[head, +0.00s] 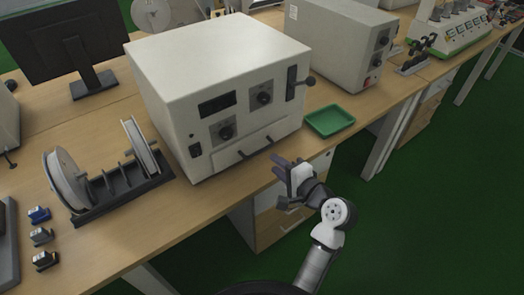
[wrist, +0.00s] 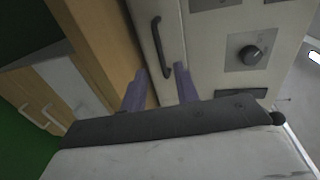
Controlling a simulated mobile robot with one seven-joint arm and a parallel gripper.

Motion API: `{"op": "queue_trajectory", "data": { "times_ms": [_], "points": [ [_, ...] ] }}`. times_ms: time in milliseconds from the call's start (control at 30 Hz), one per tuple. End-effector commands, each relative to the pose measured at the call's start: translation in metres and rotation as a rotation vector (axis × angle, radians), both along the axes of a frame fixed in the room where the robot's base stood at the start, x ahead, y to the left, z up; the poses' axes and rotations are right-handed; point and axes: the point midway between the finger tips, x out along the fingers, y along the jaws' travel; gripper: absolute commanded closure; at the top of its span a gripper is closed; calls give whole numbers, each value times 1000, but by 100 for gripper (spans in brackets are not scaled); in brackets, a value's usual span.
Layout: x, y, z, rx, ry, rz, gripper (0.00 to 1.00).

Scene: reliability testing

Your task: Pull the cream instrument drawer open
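The cream instrument (head: 215,55) stands on the wooden bench, its front towards me. Its drawer (head: 228,160) is the low panel along the bottom of the front and looks flush with it. A dark bar handle (head: 256,149) is fixed to this panel; it also shows in the wrist view (wrist: 160,47). My gripper (head: 279,165) is just in front of the handle, near the bench edge. In the wrist view my gripper (wrist: 160,69) has its two purple fingers apart, with the handle's near end between or just beyond the tips. I cannot tell whether they touch it.
A green tray (head: 330,120) lies right of the instrument. A spool rack (head: 120,190) stands to its left. A second grey instrument (head: 340,45) is behind the tray. Bench drawers (head: 285,215) lie below my gripper. The green floor (head: 420,210) at right is clear.

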Motion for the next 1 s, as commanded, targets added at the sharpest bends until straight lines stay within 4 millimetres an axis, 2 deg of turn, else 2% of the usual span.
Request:
{"op": "queue_trajectory", "data": {
  "times_ms": [133, 333, 500, 800, 1000],
  "points": [
    [26, 19, -4, 1, 0, 3, 69],
    [50, 36, -11, -1, -1, 0, 69],
    [59, 43, -14, -1, -2, -1, 69],
    [61, 44, -15, -1, -2, -1, 69],
    [61, 44, -15, -1, -2, -1, 96]
  ]
}}
